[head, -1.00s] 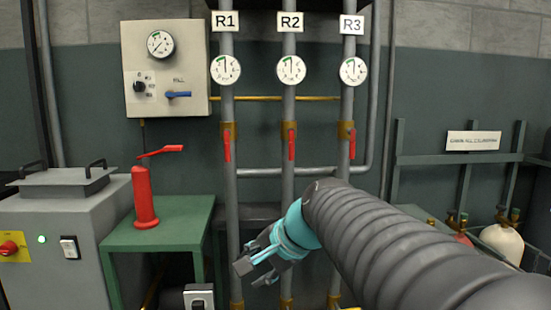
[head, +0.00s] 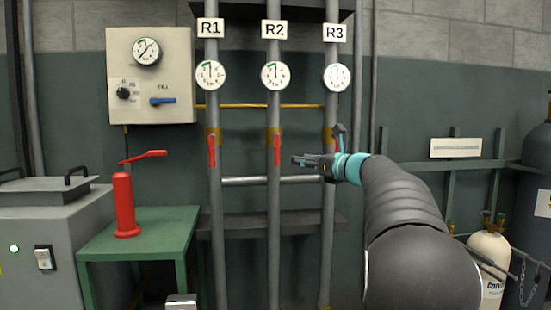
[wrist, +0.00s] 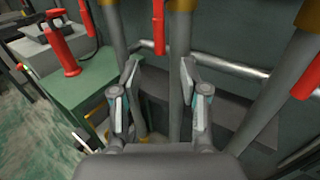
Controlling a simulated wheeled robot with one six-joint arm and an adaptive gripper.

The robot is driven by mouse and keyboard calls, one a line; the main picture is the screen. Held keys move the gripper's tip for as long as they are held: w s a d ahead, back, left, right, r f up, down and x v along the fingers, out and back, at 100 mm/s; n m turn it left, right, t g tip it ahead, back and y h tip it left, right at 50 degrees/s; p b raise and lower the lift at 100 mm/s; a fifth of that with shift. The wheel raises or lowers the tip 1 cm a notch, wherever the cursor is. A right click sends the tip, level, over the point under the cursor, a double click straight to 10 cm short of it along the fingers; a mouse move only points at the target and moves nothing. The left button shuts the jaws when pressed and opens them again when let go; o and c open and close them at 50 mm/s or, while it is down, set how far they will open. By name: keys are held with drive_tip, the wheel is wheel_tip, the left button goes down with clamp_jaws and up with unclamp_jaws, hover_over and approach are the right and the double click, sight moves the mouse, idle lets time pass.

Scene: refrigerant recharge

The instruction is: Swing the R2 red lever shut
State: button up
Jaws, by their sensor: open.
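The R2 red lever (head: 276,145) hangs straight down along the middle pipe, below the R2 sign (head: 273,29) and its round gauge. In the wrist view the R2 lever (wrist: 159,25) shows at the top, beyond my fingertips. My gripper (head: 296,160) is at the lever's height, to its right in the head view, with its fingers pointing left. In the wrist view my gripper (wrist: 160,72) has its two fingers spread, with nothing between them. No contact with the lever shows.
The R1 red lever (head: 211,150) hangs on the left pipe. A horizontal grey pipe (head: 243,181) runs behind. A red pump (head: 126,205) stands on a green table (head: 150,222).

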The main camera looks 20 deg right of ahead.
sight(277, 156)
drive_tip(key=x, duration=1.1)
drive_tip(key=shift+w+a+f+p, duration=0.1)
drive_tip(key=shift+w+a+p, duration=0.05)
drive_tip(key=shift+w+p, duration=0.25)
clamp_jaws()
